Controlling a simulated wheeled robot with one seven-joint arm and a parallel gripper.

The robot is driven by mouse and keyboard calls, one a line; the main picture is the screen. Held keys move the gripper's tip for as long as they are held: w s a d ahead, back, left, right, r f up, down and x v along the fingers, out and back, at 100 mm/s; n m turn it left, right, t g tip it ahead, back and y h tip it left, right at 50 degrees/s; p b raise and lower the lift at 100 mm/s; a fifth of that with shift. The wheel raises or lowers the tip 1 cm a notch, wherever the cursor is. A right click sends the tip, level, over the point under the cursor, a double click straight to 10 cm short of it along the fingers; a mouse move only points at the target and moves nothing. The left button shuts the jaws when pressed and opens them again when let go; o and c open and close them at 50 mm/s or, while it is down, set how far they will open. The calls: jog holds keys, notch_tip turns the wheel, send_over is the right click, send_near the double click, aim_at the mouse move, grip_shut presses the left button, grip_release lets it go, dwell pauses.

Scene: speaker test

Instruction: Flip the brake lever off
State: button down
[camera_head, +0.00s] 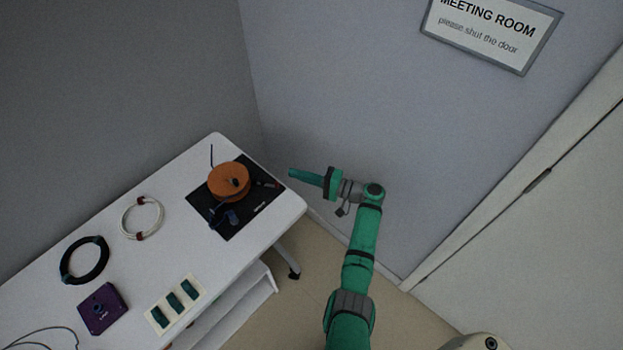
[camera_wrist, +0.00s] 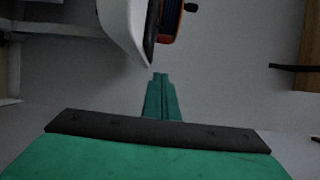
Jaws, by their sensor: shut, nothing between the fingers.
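An orange reel (camera_head: 226,184) with a dark knob on top sits on a black mat (camera_head: 231,233) at the table's far right corner. A small dark part with a reddish spot (camera_head: 268,184) is at the reel's right, and a dark blue part (camera_head: 231,217) is at its front. I cannot tell which is the brake lever. My gripper (camera_head: 291,172) is shut and empty, right of the reel and apart from it, pointing left. In the wrist view the closed fingers (camera_wrist: 160,76) point toward the table edge, and part of the orange reel (camera_wrist: 171,22) shows at the top.
The white table (camera_head: 187,235) also holds a white cable coil (camera_head: 141,217), a black coil (camera_head: 84,261), a purple box (camera_head: 102,308) and a pale plate with green blocks (camera_head: 175,304). A wall stands behind my gripper, with a door (camera_head: 540,230) at right.

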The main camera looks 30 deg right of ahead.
aim_at(270, 184)
jog(key=shift+s+a, duration=0.25)
jog(key=shift+a, duration=0.4)
jog(key=shift+s+a, duration=0.25)
jog(key=shift+a, duration=0.35)
jog(key=shift+s+a, duration=0.25)
jog(key=shift+a, duration=0.4)
jog(key=shift+s+d, duration=0.1)
